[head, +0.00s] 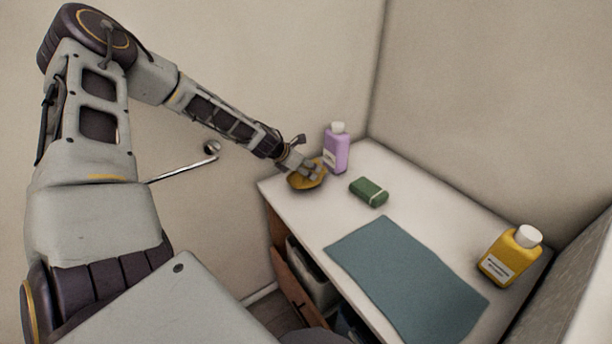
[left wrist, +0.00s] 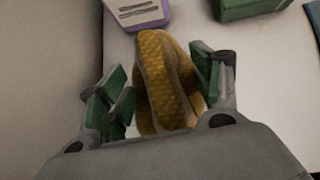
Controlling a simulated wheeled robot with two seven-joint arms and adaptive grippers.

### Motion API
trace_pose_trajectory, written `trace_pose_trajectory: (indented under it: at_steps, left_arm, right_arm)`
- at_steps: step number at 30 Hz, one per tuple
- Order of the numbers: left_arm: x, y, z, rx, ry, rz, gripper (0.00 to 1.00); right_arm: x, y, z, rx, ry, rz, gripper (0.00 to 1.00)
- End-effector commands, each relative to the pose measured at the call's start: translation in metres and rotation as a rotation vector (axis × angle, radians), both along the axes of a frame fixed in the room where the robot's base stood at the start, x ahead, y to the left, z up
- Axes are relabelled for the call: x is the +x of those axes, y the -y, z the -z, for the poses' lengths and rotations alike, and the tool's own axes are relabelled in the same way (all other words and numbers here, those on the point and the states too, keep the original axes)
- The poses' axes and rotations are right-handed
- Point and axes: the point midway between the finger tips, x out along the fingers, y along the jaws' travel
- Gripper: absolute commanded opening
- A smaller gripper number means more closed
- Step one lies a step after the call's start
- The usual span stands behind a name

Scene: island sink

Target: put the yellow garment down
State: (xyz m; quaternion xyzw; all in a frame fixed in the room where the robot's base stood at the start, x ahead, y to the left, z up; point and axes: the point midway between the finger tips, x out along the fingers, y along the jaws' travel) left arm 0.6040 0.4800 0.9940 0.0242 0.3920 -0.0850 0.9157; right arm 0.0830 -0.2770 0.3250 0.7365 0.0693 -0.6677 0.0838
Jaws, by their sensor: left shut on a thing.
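The yellow garment (head: 307,181) is a small folded mustard-yellow bundle at the far left corner of the white counter (head: 310,218). My left gripper (head: 312,170) is shut on it from above. In the left wrist view the garment (left wrist: 165,75) shows a ribbed texture and stands between the green-padded fingers of the left gripper (left wrist: 165,95). The garment is low over the counter or touching it; I cannot tell which. My right gripper is not in view.
A purple bottle (head: 337,150) stands just behind the garment. A green block (head: 369,191) lies to its right. A blue-grey mat (head: 405,275) covers the counter's front middle, and a yellow bottle (head: 511,256) stands at the right. Below is an open drawer (head: 298,285).

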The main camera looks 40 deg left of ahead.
Motion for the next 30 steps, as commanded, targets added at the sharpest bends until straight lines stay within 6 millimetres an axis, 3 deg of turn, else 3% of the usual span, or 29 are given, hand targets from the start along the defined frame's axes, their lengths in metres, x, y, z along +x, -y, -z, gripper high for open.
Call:
trace_pose_trajectory:
  at_steps: [10,22,23,28,30]
  left_arm:
    - [0.0,0.0,0.03,-0.002,-0.001,-0.001,0.26]
    - [0.0,0.0,0.036,0.0,-0.001,0.0,0.26]
    - [-0.001,0.0,0.036,0.0,-0.001,0.0,0.67]
    - [-0.001,0.0,0.036,0.0,-0.001,0.0,0.89]
    - [-0.001,0.0,0.036,0.0,-0.001,0.0,0.9]
  right_arm:
    - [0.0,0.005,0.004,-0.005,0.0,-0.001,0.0]
    - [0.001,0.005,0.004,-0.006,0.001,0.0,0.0]
    - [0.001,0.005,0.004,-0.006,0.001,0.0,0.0]
    - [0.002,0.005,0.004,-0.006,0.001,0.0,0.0]
    - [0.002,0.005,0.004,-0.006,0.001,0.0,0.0]
